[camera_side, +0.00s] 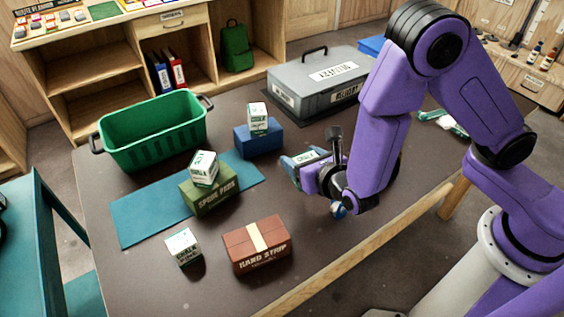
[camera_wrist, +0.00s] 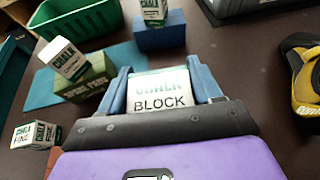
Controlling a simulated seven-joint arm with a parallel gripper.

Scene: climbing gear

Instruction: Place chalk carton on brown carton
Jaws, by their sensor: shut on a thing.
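My gripper (camera_side: 309,166) is shut on a white chalk carton with a green top band (camera_side: 304,157). In the wrist view the gripper (camera_wrist: 163,88) has its blue fingers on both sides of this carton, whose face reads "CHALK BLOCK" (camera_wrist: 160,93). It appears held above the table, right of the blue box. The brown carton (camera_side: 258,246), marked "HARD STRIP" with a pale band across its top, lies at the front of the table. Its top is clear.
Other chalk cartons sit on the green carton (camera_side: 209,195), on the blue box (camera_side: 258,141) and on the table (camera_side: 184,246), left of the brown carton. A yellow-black shoe (camera_wrist: 306,80) is at right.

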